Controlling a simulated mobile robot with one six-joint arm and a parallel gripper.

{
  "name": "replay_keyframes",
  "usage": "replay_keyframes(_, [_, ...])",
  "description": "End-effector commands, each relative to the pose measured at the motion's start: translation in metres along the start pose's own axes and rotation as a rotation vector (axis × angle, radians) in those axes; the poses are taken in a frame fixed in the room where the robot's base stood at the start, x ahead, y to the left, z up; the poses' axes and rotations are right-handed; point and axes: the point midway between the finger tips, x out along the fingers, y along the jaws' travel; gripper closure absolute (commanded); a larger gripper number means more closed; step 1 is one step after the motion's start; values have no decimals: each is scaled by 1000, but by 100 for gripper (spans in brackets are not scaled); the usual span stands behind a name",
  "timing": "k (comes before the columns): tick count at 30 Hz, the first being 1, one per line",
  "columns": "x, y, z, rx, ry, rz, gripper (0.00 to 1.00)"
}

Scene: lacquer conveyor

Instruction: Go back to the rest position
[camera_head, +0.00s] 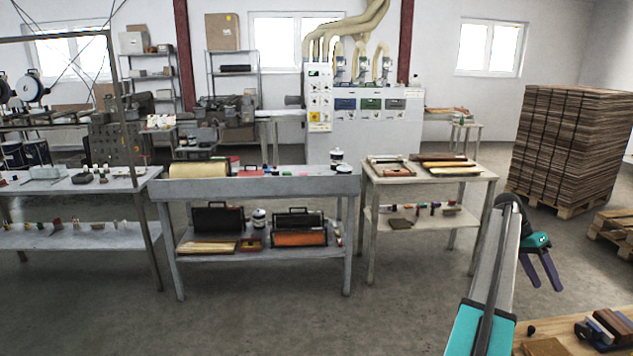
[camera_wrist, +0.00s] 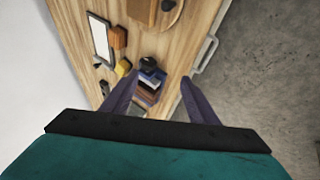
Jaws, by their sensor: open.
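My gripper (camera_head: 546,272) is at the right in the head view, held in the air above the floor beside a wooden table. Its two purple fingers are apart and nothing is between them. In the wrist view, my gripper (camera_wrist: 160,88) points down toward the wooden tabletop (camera_wrist: 192,42). A stack of dark, brown and blue blocks (camera_wrist: 150,82) shows beyond and between the fingers, apart from them.
The wooden table (camera_head: 565,325) with the blocks (camera_head: 605,328) is at lower right. A grey workbench (camera_head: 255,187) and a smaller table (camera_head: 430,178) stand ahead. A pallet stack (camera_head: 570,145) is at right. The floor (camera_head: 400,310) in front is clear.

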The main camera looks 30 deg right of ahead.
Motion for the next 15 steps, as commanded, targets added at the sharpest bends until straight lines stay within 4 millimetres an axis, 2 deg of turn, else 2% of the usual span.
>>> replay_keyframes(1, [-6,-18,13,-26,7,-2,46])
replay_keyframes(5, [-16,-63,50,-96,23,-2,46])
replay_keyframes(8, [-21,-97,85,-155,35,1,46])
replay_keyframes(15, [-23,-165,185,-301,59,14,46])
